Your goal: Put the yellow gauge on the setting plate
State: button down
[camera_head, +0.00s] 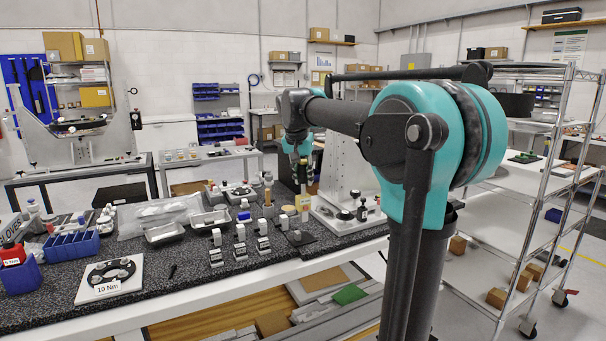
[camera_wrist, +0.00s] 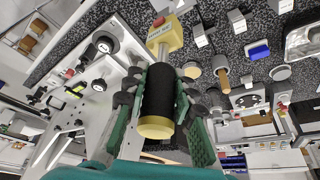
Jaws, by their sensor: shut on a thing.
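The yellow gauge (camera_wrist: 168,36) is a yellow labelled block on a silver stem, with a black cylindrical grip (camera_wrist: 158,92) and a yellow end cap. My gripper (camera_wrist: 157,100) is shut around the black grip, with a green finger on each side. Whether the gauge touches anything below is unclear.
A white fixture base with black knobs (camera_head: 346,218) stands close right of the gauge. Several small labelled blocks (camera_head: 240,243) stand to the left. A metal tray (camera_head: 164,233) and a "10 Nm" plate (camera_head: 112,290) lie farther left.

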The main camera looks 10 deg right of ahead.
aim_at(303, 191)
jog(key=shift+f, duration=3.3)
dwell(0.4)
jog(key=c, duration=1.2)
grip_release()
jog(key=shift+r, duration=0.1)
jog(key=v, duration=1.1)
jog(key=shift+s+r, duration=0.2)
jog(key=shift+r, duration=0.15)
